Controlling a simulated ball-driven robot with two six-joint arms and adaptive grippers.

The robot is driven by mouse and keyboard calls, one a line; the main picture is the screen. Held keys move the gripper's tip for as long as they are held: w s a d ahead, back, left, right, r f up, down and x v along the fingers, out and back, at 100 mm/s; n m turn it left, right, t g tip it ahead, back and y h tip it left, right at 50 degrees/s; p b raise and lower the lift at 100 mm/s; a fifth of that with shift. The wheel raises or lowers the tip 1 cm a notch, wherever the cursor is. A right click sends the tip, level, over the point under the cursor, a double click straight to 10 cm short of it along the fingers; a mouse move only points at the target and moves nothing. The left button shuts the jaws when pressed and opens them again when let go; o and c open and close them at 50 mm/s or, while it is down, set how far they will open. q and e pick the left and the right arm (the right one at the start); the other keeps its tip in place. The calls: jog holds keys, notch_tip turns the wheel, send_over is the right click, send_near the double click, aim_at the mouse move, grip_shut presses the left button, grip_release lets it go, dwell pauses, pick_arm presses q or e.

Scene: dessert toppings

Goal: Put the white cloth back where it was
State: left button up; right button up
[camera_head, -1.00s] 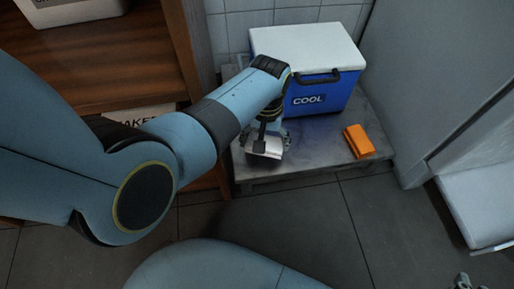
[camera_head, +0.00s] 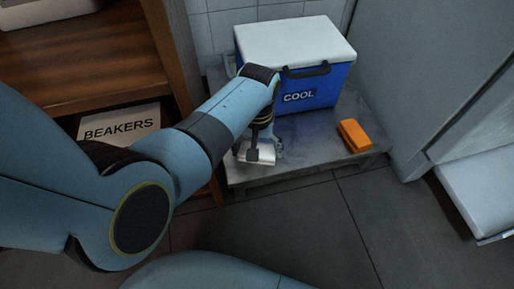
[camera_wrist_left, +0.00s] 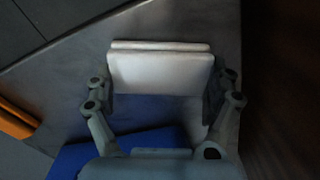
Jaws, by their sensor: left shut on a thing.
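The white cloth (camera_head: 257,156), a folded flat pad, is at the left front of the low grey platform (camera_head: 305,137), in front of the cooler. My left gripper (camera_head: 262,148) is shut on it. In the left wrist view, the cloth (camera_wrist_left: 160,72) sits between the two fingers of the left gripper (camera_wrist_left: 162,86), one at each short side. I cannot tell whether its underside touches the platform. My right gripper is not in view.
A blue cooler (camera_head: 320,94) with a white lid stands at the platform's back. Wooden shelving (camera_head: 174,60) with a BEAKERS box (camera_head: 119,124) stands left. The platform's front middle is clear.

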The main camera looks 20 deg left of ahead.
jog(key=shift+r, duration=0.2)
pick_arm(q)
jog(key=o, duration=1.2)
jog(key=shift+f, duration=0.1)
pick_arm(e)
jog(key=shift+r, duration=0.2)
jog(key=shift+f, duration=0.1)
